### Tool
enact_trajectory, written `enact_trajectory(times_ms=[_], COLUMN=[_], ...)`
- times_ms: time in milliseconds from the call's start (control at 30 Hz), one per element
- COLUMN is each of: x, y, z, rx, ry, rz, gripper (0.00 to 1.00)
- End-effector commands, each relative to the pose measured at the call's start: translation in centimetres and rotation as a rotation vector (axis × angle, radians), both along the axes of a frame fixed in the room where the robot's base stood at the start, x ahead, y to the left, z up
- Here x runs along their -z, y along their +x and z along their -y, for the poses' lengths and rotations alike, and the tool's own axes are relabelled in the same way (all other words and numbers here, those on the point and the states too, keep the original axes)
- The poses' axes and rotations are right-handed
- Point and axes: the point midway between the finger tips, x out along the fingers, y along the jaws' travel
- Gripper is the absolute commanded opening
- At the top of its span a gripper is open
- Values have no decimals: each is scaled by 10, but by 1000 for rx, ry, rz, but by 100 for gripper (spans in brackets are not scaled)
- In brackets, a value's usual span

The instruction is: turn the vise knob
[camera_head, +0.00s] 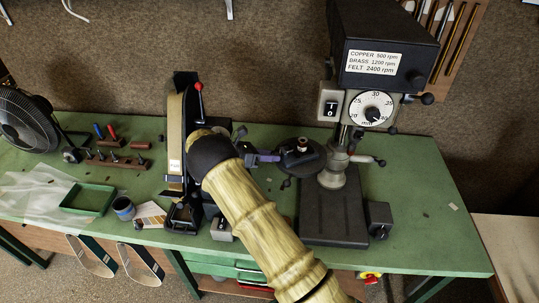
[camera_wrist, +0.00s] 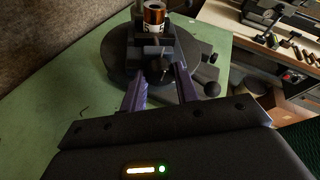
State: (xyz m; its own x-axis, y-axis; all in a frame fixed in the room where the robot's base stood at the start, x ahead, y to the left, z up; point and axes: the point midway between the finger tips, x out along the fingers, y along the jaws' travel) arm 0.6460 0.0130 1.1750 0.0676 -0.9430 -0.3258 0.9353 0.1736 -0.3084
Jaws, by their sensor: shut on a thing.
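The small dark vise (camera_head: 302,152) sits on the round table of the drill press, with a copper-coloured cylinder (camera_head: 302,144) upright in it. In the wrist view the vise (camera_wrist: 153,42) and the copper-and-white cylinder (camera_wrist: 154,16) are straight ahead. My gripper (camera_head: 277,157) reaches in from the left at the vise's near end. Its two purple fingers (camera_wrist: 158,72) are shut on the dark vise knob (camera_wrist: 157,66), which is mostly hidden between the fingertips. My arm hides part of the bench in the head view.
The round drill table (camera_wrist: 118,58) lies under the vise. The drill press head (camera_head: 385,45) overhangs the bench. A belt sander (camera_head: 176,130) stands left of my arm. The green bench (camera_head: 430,220) is mostly clear at right.

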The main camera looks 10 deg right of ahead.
Motion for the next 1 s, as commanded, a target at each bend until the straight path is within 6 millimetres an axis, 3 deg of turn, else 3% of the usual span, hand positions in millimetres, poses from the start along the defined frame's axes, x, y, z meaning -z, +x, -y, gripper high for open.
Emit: enact_trajectory(times_ms=[600,633,700,1000], x=[-1,-1,-1,0], y=[1,1,1,1], z=[0,0,0,0], rx=[-1,-1,-1,-1], ry=[-14,-14,-14,-13], rz=[-53,-53,-53,-53], gripper=[8,36,50,52])
